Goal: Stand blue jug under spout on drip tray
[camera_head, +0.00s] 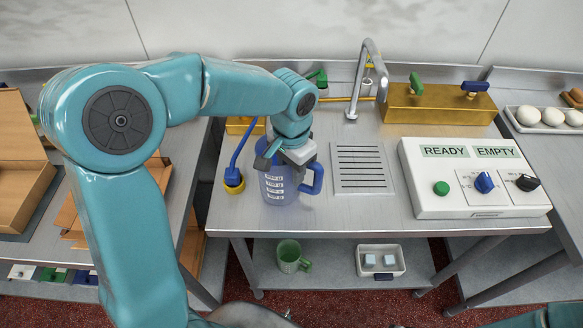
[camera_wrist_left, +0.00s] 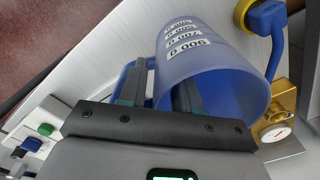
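The blue jug (camera_head: 277,188), translucent with white labels, stands upright on the steel table left of the slotted drip tray (camera_head: 385,187). Its handle (camera_head: 317,178) points right. The spout (camera_head: 369,46) is a bent steel pipe behind the tray. My left gripper (camera_head: 270,158) is down at the jug's top on the handle side. In the left wrist view, the jug (camera_wrist_left: 205,75) shows its open mouth; one finger of the gripper (camera_wrist_left: 160,90) reaches inside the rim and the other is outside near the handle. A gap shows between fingers and wall. My right gripper is out of view.
A white control panel (camera_head: 475,205) with READY and EMPTY signs stands right of the tray. A brass block (camera_head: 437,103) is behind it. A blue tap with a yellow collar (camera_head: 234,181) is close left of the jug. A green mug (camera_head: 290,257) is on the lower shelf.

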